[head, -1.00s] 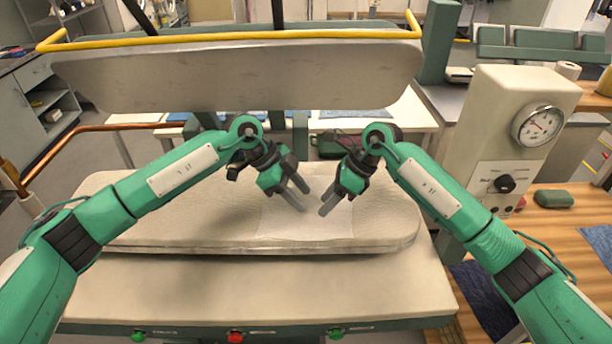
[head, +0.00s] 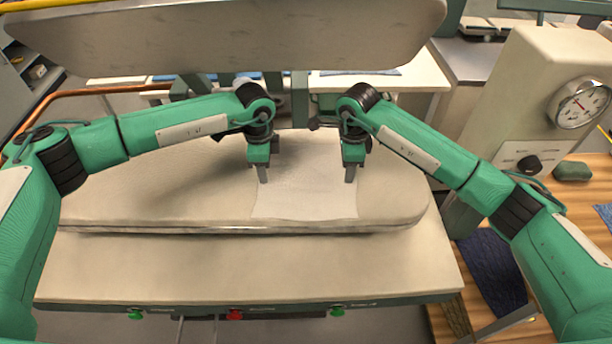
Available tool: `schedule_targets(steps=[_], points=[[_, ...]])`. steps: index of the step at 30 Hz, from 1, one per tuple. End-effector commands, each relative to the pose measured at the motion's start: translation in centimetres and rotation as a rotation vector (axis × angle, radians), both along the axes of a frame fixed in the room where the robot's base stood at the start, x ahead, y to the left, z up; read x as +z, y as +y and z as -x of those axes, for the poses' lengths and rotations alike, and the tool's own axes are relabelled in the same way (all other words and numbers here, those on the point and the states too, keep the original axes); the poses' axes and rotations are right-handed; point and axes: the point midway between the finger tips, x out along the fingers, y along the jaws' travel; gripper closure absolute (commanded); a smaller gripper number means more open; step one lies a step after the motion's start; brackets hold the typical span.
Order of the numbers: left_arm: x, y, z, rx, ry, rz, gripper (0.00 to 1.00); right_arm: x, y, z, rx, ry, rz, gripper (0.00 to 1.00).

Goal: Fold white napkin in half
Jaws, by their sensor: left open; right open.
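A white napkin (head: 306,188) lies flat on the padded pressing board (head: 160,199), right of its middle. Its near edge is close to the board's front rim. My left gripper (head: 263,178) points down over the napkin's left side, open. My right gripper (head: 350,178) points down over its right side, open. Nothing shows between the fingers of either gripper. I cannot tell whether the fingertips touch the cloth. The napkin's far edge is hard to make out between the arms.
A raised press head (head: 230,38) hangs above and behind the board. A cream control box with a dial (head: 580,104) stands at the right, beside a wooden table with a green block (head: 573,171). The board's left part is clear.

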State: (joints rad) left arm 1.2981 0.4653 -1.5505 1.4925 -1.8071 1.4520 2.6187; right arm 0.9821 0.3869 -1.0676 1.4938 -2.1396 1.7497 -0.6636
Motion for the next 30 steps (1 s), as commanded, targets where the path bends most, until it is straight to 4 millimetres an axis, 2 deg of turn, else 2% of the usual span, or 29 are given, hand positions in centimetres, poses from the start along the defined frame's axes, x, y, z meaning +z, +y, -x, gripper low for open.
schedule_targets(steps=[5, 23, 26, 30], points=[[-0.94, 0.0, 0.0, -0.001, 0.0, 0.0, 0.58, -0.93, -0.02, 0.02, 0.0, 0.001, 0.0, 0.58], [-1.17, 0.0, 0.01, -0.001, 0.0, 0.001, 0.58, -1.3, -0.01, 0.0, -0.001, 0.0, -0.001, 0.58], [-1.17, 0.0, 0.01, -0.001, 0.0, 0.001, 0.65, -1.33, 0.0, -0.01, -0.001, 0.0, -0.001, 0.65], [-1.17, 0.0, 0.01, -0.001, 0.0, 0.001, 0.79, -1.34, -0.01, 0.0, -0.001, 0.001, -0.001, 0.79]])
